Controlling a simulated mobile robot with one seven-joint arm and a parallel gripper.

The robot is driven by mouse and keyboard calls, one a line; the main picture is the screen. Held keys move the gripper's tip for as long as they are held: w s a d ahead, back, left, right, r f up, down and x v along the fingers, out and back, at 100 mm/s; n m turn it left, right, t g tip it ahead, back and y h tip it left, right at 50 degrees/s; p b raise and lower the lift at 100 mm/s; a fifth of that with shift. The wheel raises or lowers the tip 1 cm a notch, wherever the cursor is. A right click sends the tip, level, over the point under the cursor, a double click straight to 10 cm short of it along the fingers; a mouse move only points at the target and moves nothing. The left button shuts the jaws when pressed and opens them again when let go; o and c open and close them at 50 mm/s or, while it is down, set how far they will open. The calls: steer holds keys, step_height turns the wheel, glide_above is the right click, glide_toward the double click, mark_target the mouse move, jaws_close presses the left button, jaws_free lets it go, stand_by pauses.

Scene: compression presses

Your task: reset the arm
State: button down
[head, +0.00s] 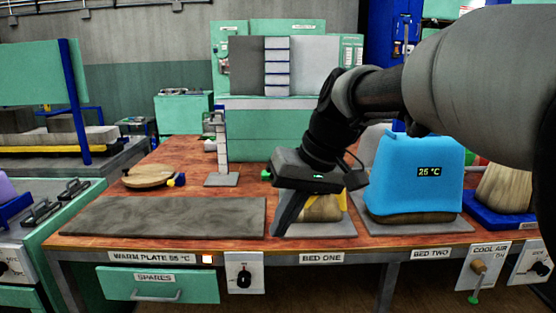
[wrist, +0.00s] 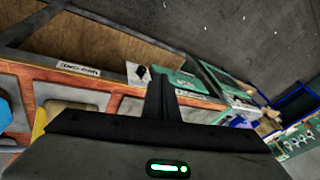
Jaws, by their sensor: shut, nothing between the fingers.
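My arm reaches in from the right, and my gripper (head: 283,228) hangs tilted over the bench in front of bed one (head: 335,229). Its fingers are together and empty, pointing down and left. They also show shut in the wrist view (wrist: 160,88). Behind the gripper, a beige rounded piece (head: 322,208) with yellow beside it sits on bed one, partly hidden. I cannot tell whether the fingers touch the bench.
A blue cover (head: 410,180) reading 25 °C stands on bed two. The grey warm plate (head: 165,217) is bare at left. Behind it are a round wooden board (head: 149,176) and a slim upright stand (head: 221,150). A control knob (head: 244,273) is on the bench front.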

steer(key=s+d+f+m+t+h+p, duration=0.1)
steer(key=s+d+f+m+t+h, duration=0.15)
steer(key=s+d, duration=0.55)
steer(key=s+d+f+m+t+h, duration=0.1)
steer(key=s+d+f+m+h, duration=0.15)
steer(key=s+d, duration=0.5)
step_height(320, 180, up, 27)
steer(key=s+a+n+p, duration=0.1)
steer(key=p, duration=2.5)
steer(key=shift+s+a+y+p, duration=0.15)
steer(key=shift+y+p, duration=0.15)
steer(key=shift+p, duration=0.1)
